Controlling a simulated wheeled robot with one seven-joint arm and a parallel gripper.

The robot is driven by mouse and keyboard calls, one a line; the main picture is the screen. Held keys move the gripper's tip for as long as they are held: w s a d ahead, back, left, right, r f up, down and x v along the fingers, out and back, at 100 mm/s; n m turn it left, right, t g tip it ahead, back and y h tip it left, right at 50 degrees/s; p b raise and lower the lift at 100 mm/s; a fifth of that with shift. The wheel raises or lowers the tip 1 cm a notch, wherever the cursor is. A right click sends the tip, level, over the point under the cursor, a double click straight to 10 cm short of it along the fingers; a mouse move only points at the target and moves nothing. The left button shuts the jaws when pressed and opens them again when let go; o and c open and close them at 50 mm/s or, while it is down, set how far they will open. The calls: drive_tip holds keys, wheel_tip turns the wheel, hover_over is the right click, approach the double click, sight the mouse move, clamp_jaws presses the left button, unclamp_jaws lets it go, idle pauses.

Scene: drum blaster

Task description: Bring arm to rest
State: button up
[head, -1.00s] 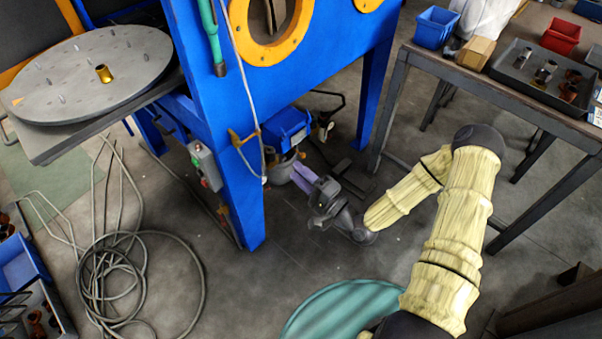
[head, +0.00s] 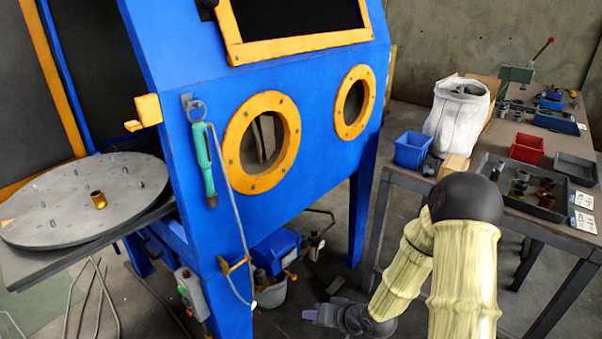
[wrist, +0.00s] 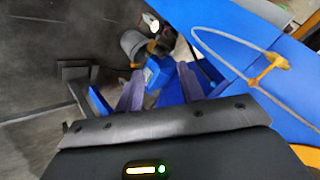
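My arm (head: 465,260), in a pale yellow sleeve, comes in from the lower right of the head view and bends down to my gripper (head: 316,316). My gripper is low, in front of the blue blasting cabinet (head: 310,120), with its purple fingers pointing left. In the wrist view the two fingers of my gripper (wrist: 160,88) stand apart with nothing visible between them, so it is open and empty. Behind the fingers, a blue box (wrist: 158,72) and a grey bucket (wrist: 133,44) show beyond.
A round turntable (head: 60,205) with a brass part (head: 98,200) is at left. A workbench (head: 545,222) at right holds a blue bin (head: 411,150), a red bin (head: 526,148), a white sack (head: 458,115) and a tray of parts. A hose (head: 228,215) hangs on the cabinet front.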

drive_tip(key=s+d+r+g+h, duration=0.2)
drive_tip(key=s+d+r+h, duration=0.3)
drive_tip(key=r, duration=0.3)
drive_tip(key=s+d+r+g+h, duration=0.2)
drive_tip(key=s+d+r, duration=0.4)
drive_tip(key=s+r, duration=0.15)
wheel_tip(320, 180, up, 27)
drive_tip(key=p, duration=2.7)
drive_tip(key=shift+p, duration=0.35)
drive_tip(key=shift+a, duration=0.1)
